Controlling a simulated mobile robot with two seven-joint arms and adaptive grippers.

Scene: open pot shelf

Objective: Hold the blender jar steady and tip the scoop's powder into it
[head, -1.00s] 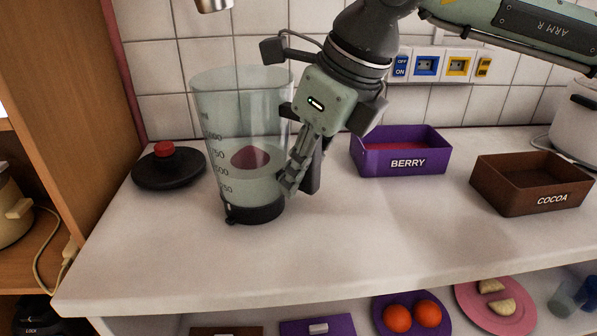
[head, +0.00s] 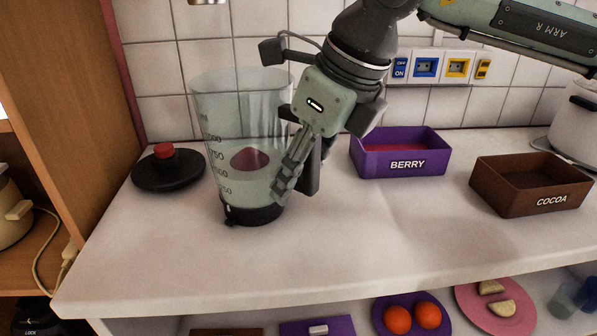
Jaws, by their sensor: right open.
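The clear blender jar (head: 222,120) with a dark base stands upright at the left of the counter. A dark red, powder-like patch (head: 249,159) shows through its wall at mid height. My right gripper (head: 298,190) is open at the jar's right side. One finger overlaps the jar's lower wall in the picture, the other stands to the right of it; I cannot tell whether either touches. A metallic piece (head: 207,1) is cut off by the top edge above the jar; I cannot tell what it is. I see no clear scoop, and my left gripper is out of view.
A black lid (head: 168,173) with a red knob lies left of the jar. A purple BERRY box (head: 407,165) and a brown COCOA box (head: 545,203) stand to the right. A wooden panel (head: 60,110) bounds the left. The front of the counter (head: 330,255) is clear.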

